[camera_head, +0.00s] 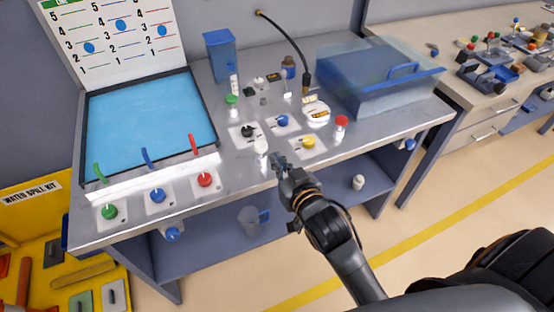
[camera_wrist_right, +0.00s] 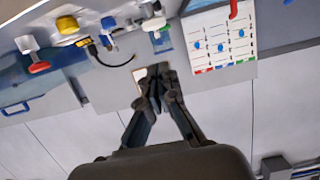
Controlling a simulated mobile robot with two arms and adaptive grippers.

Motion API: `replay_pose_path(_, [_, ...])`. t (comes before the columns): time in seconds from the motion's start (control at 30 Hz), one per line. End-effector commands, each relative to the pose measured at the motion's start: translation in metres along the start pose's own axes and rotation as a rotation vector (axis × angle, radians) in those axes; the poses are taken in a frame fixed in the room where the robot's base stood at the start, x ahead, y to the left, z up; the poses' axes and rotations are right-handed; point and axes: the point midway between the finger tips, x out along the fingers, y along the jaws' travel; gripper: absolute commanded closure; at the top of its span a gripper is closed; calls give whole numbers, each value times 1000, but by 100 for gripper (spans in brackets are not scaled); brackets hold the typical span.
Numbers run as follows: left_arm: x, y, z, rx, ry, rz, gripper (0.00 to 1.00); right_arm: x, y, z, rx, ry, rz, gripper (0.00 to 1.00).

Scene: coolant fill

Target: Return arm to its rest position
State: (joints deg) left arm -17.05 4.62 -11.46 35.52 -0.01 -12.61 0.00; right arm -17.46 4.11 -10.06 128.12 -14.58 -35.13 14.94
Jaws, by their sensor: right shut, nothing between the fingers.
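My right gripper (camera_head: 280,163) is at the front edge of the grey workbench (camera_head: 245,190), by a small white-capped item (camera_head: 261,146). Its fingers are together with nothing between them. It also shows in the right wrist view (camera_wrist_right: 156,75), with its fingertips meeting and the bench items upside down beyond. My right arm (camera_head: 340,245) reaches in from the lower right. My left gripper is in neither view.
A yellow spill kit (camera_head: 30,215) stands at lower left. The floor (camera_head: 440,215) at right is clear.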

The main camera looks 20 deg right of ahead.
Motion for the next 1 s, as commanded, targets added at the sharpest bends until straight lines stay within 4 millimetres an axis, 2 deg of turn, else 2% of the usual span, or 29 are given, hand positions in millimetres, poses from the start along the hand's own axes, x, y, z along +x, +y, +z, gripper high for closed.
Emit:
replay_pose_path(0.57, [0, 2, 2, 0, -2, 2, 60, 0, 0, 0, 0, 0, 0, 100])
replay_pose_path(0.67, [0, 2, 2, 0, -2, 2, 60, 4, -1, 12, -5, -22, -3, 100])
replay_pose_path(0.77, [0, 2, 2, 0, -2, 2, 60, 15, -4, 50, -19, -89, -12, 100])
replay_pose_path(0.87, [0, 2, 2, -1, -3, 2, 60, 26, -7, 115, -41, -199, -27, 100])
replay_pose_path(1.0, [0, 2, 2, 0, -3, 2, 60, 27, -8, 223, -72, -378, -51, 100])
